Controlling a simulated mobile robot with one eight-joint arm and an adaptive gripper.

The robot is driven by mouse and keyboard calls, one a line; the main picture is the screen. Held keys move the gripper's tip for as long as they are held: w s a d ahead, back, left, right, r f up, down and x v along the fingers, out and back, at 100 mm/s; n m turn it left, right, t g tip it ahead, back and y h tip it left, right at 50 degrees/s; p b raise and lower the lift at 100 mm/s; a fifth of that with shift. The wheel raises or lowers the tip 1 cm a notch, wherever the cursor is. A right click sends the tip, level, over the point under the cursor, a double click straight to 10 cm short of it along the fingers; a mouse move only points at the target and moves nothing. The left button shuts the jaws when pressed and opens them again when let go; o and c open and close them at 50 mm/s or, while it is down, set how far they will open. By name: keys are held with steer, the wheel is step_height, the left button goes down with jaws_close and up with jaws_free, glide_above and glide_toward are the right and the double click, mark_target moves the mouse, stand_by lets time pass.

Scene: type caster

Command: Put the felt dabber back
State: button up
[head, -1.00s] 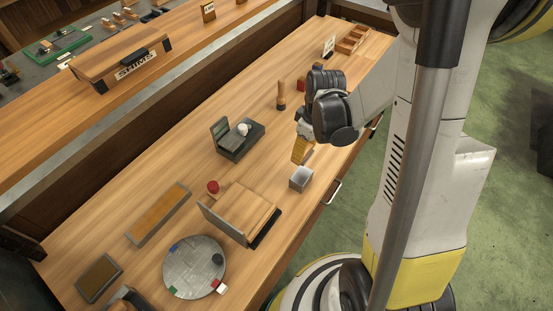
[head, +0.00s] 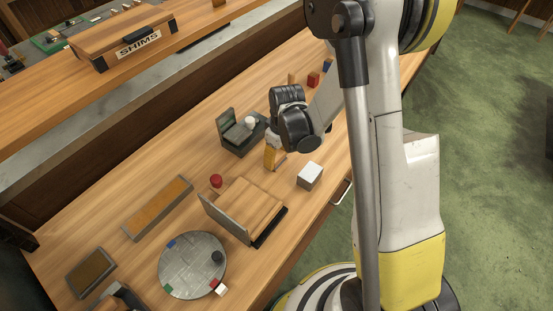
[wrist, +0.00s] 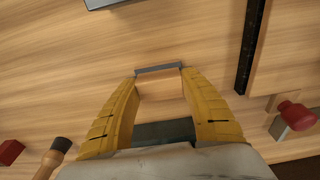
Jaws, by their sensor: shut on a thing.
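My gripper (head: 272,160) is low over the bench in the head view. Its yellow fingers (wrist: 160,100) are shut on a small wooden block with a grey edge (wrist: 160,70), which I take to be the felt dabber. The hand hides most of it in the head view. A dark green stand (head: 240,138) with an upright back and a pale round thing on it is just left of my gripper. A dark green surface also shows below the fingers in the wrist view (wrist: 165,131).
A white-topped box (head: 310,175) stands to the right, near the bench's front edge. A wooden board with a grey upright plate (head: 228,219), a red knob (head: 216,181) and a round grey plate (head: 192,265) are nearer. A dark-ended wooden handle (wrist: 57,155) and red block (wrist: 10,152) stand apart.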

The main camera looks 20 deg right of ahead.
steer(key=shift+f, duration=0.15)
steer(key=o, duration=1.3)
step_height(320, 180, up, 12)
steer(key=s+p, duration=0.1)
steer(key=p, duration=0.4)
step_height(320, 180, up, 13)
steer(key=m+t, duration=0.3)
glide_above(280, 158)
steer(key=s, duration=0.6)
steer(key=shift+s+a+r+m+t+h, duration=0.15)
steer(key=shift+s+r+m+t, duration=0.6)
steer(key=shift+s, duration=0.7)
steer(key=shift+s+a+r+m+t+h, duration=0.1)
steer(key=shift+s+r+m+t, duration=0.3)
steer(key=shift+s+r, duration=0.75)
steer(key=shift+s+a+r+m+t+h, duration=0.15)
steer(key=shift+s+r+m+t, duration=0.4)
steer(key=shift+s, duration=1.15)
